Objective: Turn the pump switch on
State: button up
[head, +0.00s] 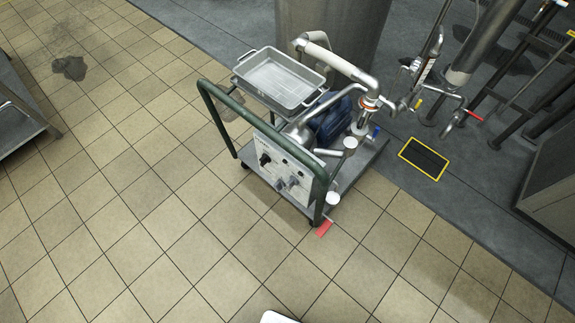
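A pump cart (352,172) stands on the tiled floor near the middle of the view. Its white control panel (300,196) faces the lower left, behind a dark green tubular handle (215,92). On the panel are a black knob (264,159) and grey fittings (291,181) lower down. The pump switch may be the black knob, but its label and setting are too small to read. A blue pump motor (331,117) sits behind the panel. My gripper is not in view.
A metal tray (278,77) rests on top of the cart. A large steel tank (335,30) stands behind, with pipes and a dark frame at right. A red object (324,228) lies by the cart's front corner.

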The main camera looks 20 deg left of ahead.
aim_at(265, 159)
jog(key=j+u, duration=0.35)
jog(key=i+j+u, duration=0.1)
jog(key=j+u, duration=0.25)
jog(key=i+j+u, duration=0.15)
jog(key=j+u, duration=0.2)
